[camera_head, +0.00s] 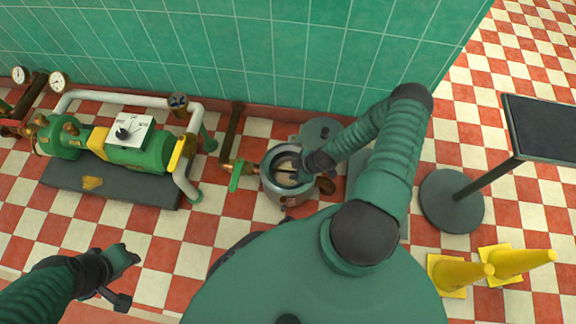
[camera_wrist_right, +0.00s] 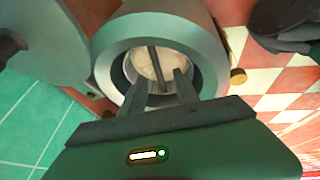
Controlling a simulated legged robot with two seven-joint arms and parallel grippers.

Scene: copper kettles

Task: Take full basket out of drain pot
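The drain pot (camera_head: 268,184) is a round grey-green vessel with a thick rim, standing on the floor near the tiled wall. It fills the upper middle of the right wrist view (camera_wrist_right: 112,47). The basket sits inside it with pale beige contents (camera_wrist_right: 145,62), crossed by a dark bar handle (camera_wrist_right: 154,68). My right gripper (camera_head: 298,172) reaches into the pot mouth from the right. In the wrist view its fingers (camera_wrist_right: 163,82) are apart, with the bar between them; contact cannot be told. My left gripper (camera_head: 130,279) is open and empty at lower left, far from the pot.
A green pump (camera_head: 140,150) with white pipes stands on a dark plinth at left. A pipe with a green valve (camera_head: 236,178) meets the pot's left side. A round grey disc (camera_head: 318,130) lies behind the pot. A stand (camera_head: 452,200) and yellow cones (camera_head: 455,272) are right.

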